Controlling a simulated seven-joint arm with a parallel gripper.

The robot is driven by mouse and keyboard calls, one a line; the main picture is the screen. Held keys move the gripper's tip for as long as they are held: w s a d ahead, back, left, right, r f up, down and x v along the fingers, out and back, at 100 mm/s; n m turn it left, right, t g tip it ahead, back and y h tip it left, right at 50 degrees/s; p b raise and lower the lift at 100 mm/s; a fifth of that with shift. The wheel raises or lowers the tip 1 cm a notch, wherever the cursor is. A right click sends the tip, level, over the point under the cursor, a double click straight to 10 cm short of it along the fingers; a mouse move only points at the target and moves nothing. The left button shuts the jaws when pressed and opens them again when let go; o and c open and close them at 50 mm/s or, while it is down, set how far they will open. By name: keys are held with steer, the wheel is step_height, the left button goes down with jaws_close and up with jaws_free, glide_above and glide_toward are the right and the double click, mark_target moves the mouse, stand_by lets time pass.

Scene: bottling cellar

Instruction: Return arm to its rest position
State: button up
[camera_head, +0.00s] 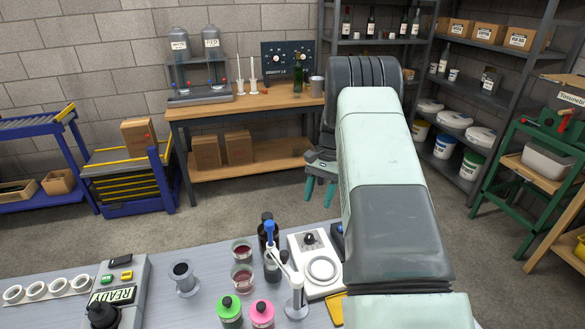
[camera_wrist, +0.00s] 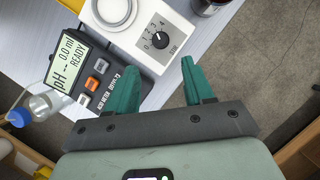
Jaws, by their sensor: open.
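My gripper (camera_head: 320,185) hangs above the far edge of the grey bench (camera_head: 150,245), its teal fingers pointing down. In the wrist view my gripper (camera_wrist: 160,70) is open, with nothing between its fingers. My own arm (camera_head: 390,200) fills the right middle of the head view and hides part of the bench. Below the fingers are a white stirrer (camera_head: 312,262) with a round plate and dial, and a dark pH meter (camera_wrist: 85,70) reading "0.0 ml READY". Both lie apart from the fingers as far as I can tell.
Bottles with a green cap (camera_head: 230,308) and a pink cap (camera_head: 262,312), glass beakers of red liquid (camera_head: 242,275) and a white stand (camera_head: 296,295) crowd the bench left of my arm. A wooden table (camera_head: 245,107) stands behind. Floor is clear between them.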

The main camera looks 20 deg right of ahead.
steer(key=s+a+r+n+t+h, duration=0.1)
steer(key=s+a+r+n, duration=0.2)
steer(key=r, duration=0.6)
steer(key=s+a+r+t+h, duration=0.1)
steer(key=s+a+r+t, duration=0.2)
steer(key=r, duration=0.6)
steer(key=s+a+r+n, duration=0.25)
steer(key=s+r, duration=0.25)
steer(key=r, duration=0.4)
steer(key=s+a+r+n+t, duration=0.1)
steer(key=s+a+n+t, duration=0.1)
steer(key=s, duration=0.9)
steer(key=s+a+r+n+t+h, duration=0.1)
steer(key=s+a+r+n+t, duration=0.1)
steer(key=s, duration=0.9)
steer(key=shift+a+r+t, duration=0.2)
steer(key=shift+a+t, duration=0.2)
steer(key=shift+a, duration=0.3)
steer(key=shift+c, duration=0.3)
